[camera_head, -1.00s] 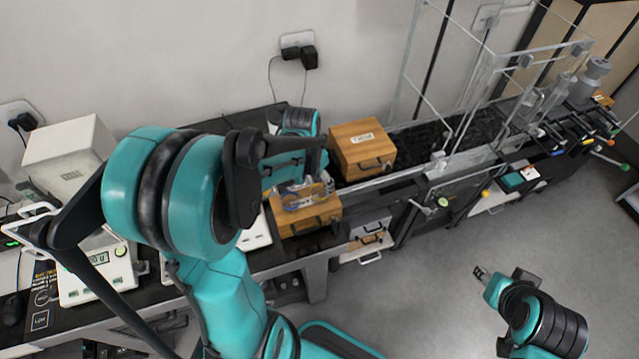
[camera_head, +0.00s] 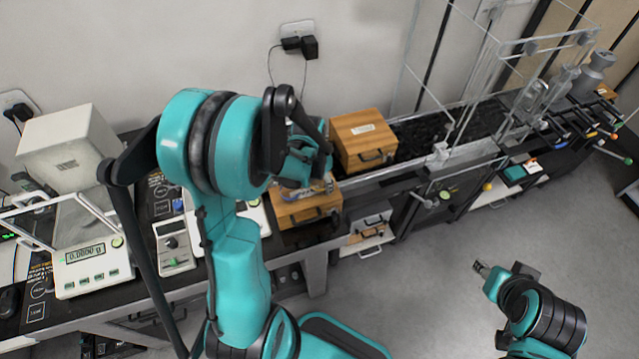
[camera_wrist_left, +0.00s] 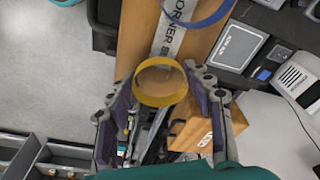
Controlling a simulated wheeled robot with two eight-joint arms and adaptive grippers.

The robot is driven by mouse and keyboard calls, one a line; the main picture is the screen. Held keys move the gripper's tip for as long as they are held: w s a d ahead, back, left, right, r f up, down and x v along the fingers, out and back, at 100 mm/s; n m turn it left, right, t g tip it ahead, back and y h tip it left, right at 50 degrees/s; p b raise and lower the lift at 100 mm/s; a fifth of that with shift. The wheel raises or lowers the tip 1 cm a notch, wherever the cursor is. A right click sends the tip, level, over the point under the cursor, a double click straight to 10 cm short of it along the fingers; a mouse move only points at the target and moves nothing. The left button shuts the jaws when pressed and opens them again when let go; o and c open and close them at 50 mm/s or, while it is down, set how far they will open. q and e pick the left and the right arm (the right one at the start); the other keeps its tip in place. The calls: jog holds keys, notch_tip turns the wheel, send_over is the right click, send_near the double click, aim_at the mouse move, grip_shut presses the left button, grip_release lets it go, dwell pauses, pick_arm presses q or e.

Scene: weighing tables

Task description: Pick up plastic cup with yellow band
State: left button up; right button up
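The clear plastic cup with the yellow band (camera_wrist_left: 160,101) shows in the left wrist view, standing over a wooden surface (camera_wrist_left: 136,35) with a printed strip. My left gripper (camera_wrist_left: 158,82) is open, with one finger on each side of this cup; I cannot tell whether either finger touches it. A second cup, with a blue band (camera_wrist_left: 198,20), stands just beyond it. In the head view my left arm largely hides the left gripper and the cups above the low wooden box (camera_head: 308,213). My right gripper (camera_head: 479,267) is far off over the floor, too small to read.
A labelled wooden box (camera_head: 362,140) stands just behind and right of the low one. A balance (camera_head: 88,253) and a small meter (camera_head: 173,250) are on the left of the black table. A clear-walled enclosure (camera_head: 470,75) is at the back right. Open floor lies at the front right.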

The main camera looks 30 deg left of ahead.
pick_arm(q)
jog(key=shift+c, duration=1.4)
